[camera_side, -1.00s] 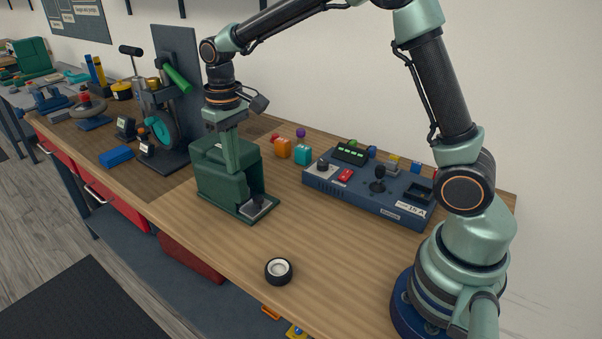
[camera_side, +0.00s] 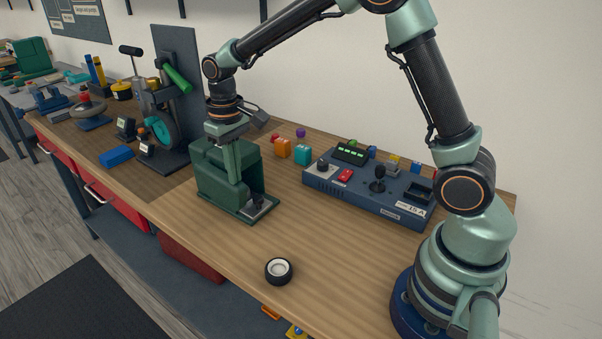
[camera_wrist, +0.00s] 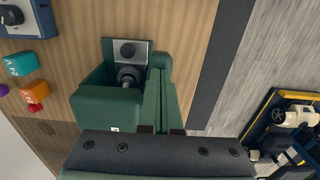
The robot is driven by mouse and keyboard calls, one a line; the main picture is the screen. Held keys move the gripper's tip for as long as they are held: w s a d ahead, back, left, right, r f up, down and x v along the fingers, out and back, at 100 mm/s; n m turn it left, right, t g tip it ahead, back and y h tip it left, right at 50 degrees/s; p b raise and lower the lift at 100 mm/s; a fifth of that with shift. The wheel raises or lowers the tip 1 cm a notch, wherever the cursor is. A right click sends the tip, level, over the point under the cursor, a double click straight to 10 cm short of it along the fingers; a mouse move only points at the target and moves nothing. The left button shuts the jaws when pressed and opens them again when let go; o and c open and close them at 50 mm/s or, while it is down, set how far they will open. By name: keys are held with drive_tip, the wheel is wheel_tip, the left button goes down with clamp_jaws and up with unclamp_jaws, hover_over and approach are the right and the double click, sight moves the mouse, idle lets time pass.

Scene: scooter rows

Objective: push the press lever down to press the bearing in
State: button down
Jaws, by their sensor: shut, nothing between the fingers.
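The green press (camera_side: 208,185) stands on the bench with a metal plate at its front foot. It also shows in the wrist view (camera_wrist: 98,105). A dark round ram end (camera_wrist: 127,77) sits over the plate (camera_wrist: 128,47), and the bearing under it cannot be made out. My gripper (camera_side: 236,181) points down against the press's near side, fingers shut together and empty. In the wrist view the fingers (camera_wrist: 160,75) lie beside the ram. The press lever is not clearly distinguishable from my fingers and the green body.
A small black-tyred wheel (camera_side: 279,271) lies near the front edge. A blue control box (camera_side: 370,190) stands right of the press, with orange (camera_side: 283,148) and teal (camera_side: 303,154) blocks behind.

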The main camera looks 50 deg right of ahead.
drive_tip(key=shift+f, duration=1.95)
drive_tip(key=shift+s+r, duration=0.1)
drive_tip(key=shift+r, duration=4.3)
